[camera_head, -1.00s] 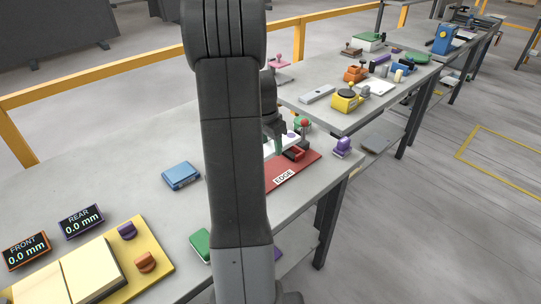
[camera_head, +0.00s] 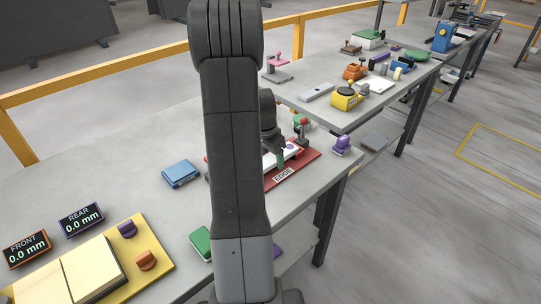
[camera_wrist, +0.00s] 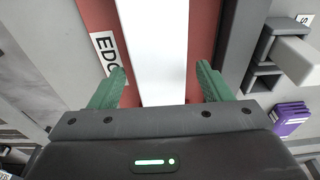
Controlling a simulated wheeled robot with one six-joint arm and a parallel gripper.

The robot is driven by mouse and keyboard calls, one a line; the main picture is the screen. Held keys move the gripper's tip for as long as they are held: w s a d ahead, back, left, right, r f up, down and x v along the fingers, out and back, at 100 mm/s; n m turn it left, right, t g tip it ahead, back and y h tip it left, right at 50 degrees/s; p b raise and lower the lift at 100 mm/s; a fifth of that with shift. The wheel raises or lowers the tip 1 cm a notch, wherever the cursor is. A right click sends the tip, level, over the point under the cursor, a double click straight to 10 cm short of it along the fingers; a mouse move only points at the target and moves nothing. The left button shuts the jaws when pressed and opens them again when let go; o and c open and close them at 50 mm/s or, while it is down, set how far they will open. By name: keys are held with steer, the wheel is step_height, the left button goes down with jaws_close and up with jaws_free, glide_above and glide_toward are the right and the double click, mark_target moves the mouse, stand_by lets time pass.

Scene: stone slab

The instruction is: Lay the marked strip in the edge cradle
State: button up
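The white strip (camera_head: 269,161), with a purple mark near its far end, lies low along the red edge cradle (camera_head: 308,160), which bears an EDGE label. My arm hides the strip's near part. In the wrist view the white strip (camera_wrist: 161,45) runs straight between my fingers, over the red cradle (camera_wrist: 203,35). My gripper (camera_wrist: 160,72) has green fingers, one on each side of the strip. Red shows between each finger and the strip, so it is open and not pinching it. Whether the strip is fully seated cannot be told.
A red-knobbed post (camera_head: 303,126) stands at the cradle's far end, with a purple knob (camera_head: 341,145) to its right. A blue box (camera_head: 180,173) and a green block (camera_head: 201,243) lie on the slab. A grey block (camera_wrist: 290,55) is right of the cradle in the wrist view.

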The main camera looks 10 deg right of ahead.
mark_target(272, 157)
steer(key=shift+r, duration=0.65)
step_height(272, 157, up, 11)
steer(key=a, duration=0.1)
steer(key=shift+s+a, duration=0.25)
steer(key=shift+s, duration=0.2)
steer(key=shift+f, duration=0.1)
steer(key=f, duration=0.4)
steer(key=d+f, duration=0.1)
steer(key=f, duration=0.2)
steer(key=w+f, duration=0.1)
steer(key=f, duration=0.3)
steer(key=shift+d+f, duration=0.25)
steer(key=shift+f, duration=0.1)
steer(key=shift+r, duration=1.75)
